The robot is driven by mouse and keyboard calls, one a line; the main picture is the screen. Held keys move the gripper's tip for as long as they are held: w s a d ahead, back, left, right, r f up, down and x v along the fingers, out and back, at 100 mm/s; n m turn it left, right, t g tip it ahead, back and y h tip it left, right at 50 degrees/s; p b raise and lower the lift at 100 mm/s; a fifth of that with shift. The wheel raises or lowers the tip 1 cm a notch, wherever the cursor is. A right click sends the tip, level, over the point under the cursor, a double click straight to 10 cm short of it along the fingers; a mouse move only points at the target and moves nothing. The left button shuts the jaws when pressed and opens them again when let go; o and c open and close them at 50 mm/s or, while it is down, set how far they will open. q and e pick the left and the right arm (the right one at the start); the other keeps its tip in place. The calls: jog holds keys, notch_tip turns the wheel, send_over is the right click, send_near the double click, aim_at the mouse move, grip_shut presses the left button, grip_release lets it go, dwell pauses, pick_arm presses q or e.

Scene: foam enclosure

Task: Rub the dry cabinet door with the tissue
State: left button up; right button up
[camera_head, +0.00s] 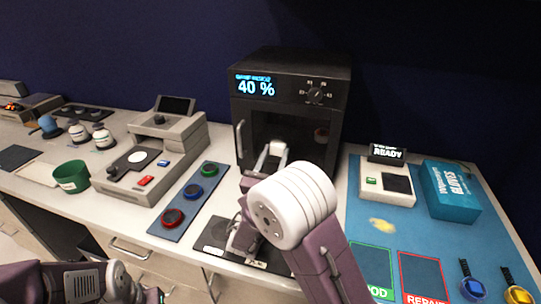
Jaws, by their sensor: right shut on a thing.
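The dry cabinet (292,100) is a black box at the back centre with a blue "40 %" display and a dial. Its dark glass door (310,130) is shut, with a vertical handle on the left side. My right gripper (272,160) is in front of the lower middle of the door, largely hidden by my wrist. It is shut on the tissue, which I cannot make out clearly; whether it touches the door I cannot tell. A teal box (450,190) with white lettering stands at the right. My left arm is at the lower left, its gripper (152,296) cut off by the frame edge.
A blue mat (354,217) at the right holds a small device reading "READY" (386,182), a pale yellow patch (382,225) and two watches. Left of the cabinet are a panel with coloured buttons (190,196), a grey instrument (150,165) and a green cup (71,177).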

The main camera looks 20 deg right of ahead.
jog(key=shift+w+d, duration=0.1)
jog(key=shift+w+a, duration=0.55)
jog(key=shift+a, duration=0.35)
jog(key=shift+w+a, duration=0.55)
jog(key=shift+a, duration=0.3)
jog(key=shift+s, duration=0.1)
jog(key=shift+s+a, duration=0.55)
jog(key=shift+s, duration=0.25)
jog(key=shift+s+a, duration=0.55)
jog(key=shift+s, duration=0.3)
jog(key=shift+s+a, duration=0.55)
jog(key=shift+s, duration=0.25)
jog(key=shift+s+a, duration=0.45)
jog(key=shift+s, duration=0.2)
jog(key=shift+s+a, duration=0.4)
jog(key=shift+s, duration=0.2)
